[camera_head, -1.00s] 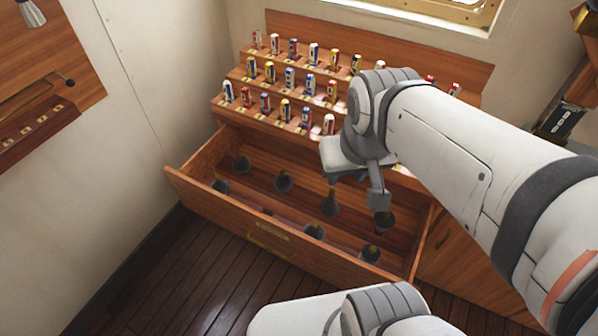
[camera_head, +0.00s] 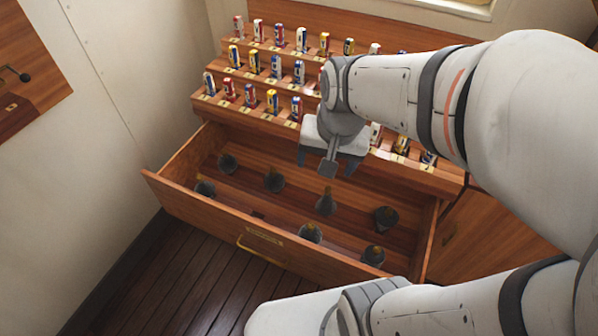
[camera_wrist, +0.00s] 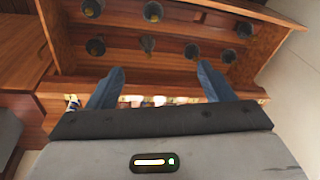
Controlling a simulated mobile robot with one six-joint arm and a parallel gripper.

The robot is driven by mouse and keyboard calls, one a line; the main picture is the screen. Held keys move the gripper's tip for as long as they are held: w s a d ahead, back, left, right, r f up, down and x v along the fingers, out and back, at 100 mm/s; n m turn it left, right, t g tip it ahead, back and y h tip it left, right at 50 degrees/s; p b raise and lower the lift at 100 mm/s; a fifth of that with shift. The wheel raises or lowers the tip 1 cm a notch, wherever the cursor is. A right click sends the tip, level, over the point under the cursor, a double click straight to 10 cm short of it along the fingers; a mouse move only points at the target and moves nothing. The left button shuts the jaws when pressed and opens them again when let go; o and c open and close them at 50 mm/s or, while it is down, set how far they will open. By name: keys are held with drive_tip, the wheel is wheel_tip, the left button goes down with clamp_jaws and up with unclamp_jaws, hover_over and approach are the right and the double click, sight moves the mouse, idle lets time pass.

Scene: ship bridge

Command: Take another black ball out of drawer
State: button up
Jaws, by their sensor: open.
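The open drawer (camera_head: 215,217) sticks out below the stepped rack. Several dark, rounded shapes with small brass-coloured tops stand apart on its floor; one dark shape (camera_head: 326,203) is near the middle, and another (camera_head: 274,180) is left of it. I cannot tell clearly which are balls. My gripper (camera_head: 327,166) is open and empty, above the back part of the drawer. In the wrist view, its two blue fingers (camera_wrist: 160,70) are spread, with dark shapes, one of them (camera_wrist: 147,45), beyond the tips. Nothing is between the fingers.
The stepped wooden rack (camera_head: 240,112) behind the drawer holds many small coloured cylinders, close to my gripper and arm. A pale wall (camera_head: 110,110) stands at the left. Dark plank floor (camera_head: 165,270) lies clear in front of the drawer.

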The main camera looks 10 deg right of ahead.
drive_tip(key=o, duration=0.5)
drive_tip(key=w+f+m+b, duration=0.2)
drive_tip(key=f+b, duration=0.1)
drive_tip(key=f, duration=0.4)
drive_tip(key=w+f+m+g+b, duration=0.1)
drive_tip(key=w+f+m+b, duration=0.1)
drive_tip(key=f+b, duration=0.2)
drive_tip(key=w+f+m+b, duration=0.2)
drive_tip(key=f+b, duration=0.2)
drive_tip(key=f, duration=0.6)
drive_tip(key=shift+d+g+y, duration=0.2)
drive_tip(key=shift+g+y, duration=0.1)
drive_tip(key=shift+y, duration=0.1)
drive_tip(key=m+g+b, duration=0.1)
drive_tip(key=m+b, duration=0.5)
drive_tip(key=b, duration=0.3)
hover_over(310, 232)
drive_tip(key=shift+y, duration=0.3)
drive_tip(key=f, duration=1.8)
drive_tip(key=shift+w+d, duration=0.25)
drive_tip(key=shift+d, duration=0.15)
drive_tip(key=shift+a+f+b, duration=0.2)
drive_tip(key=shift+f+b, duration=0.6)
drive_tip(key=shift+f, duration=1.15)
drive_tip(key=shift+a+f+b, duration=0.2)
drive_tip(key=shift+f+b, duration=0.55)
drive_tip(key=shift+f, duration=1.15)
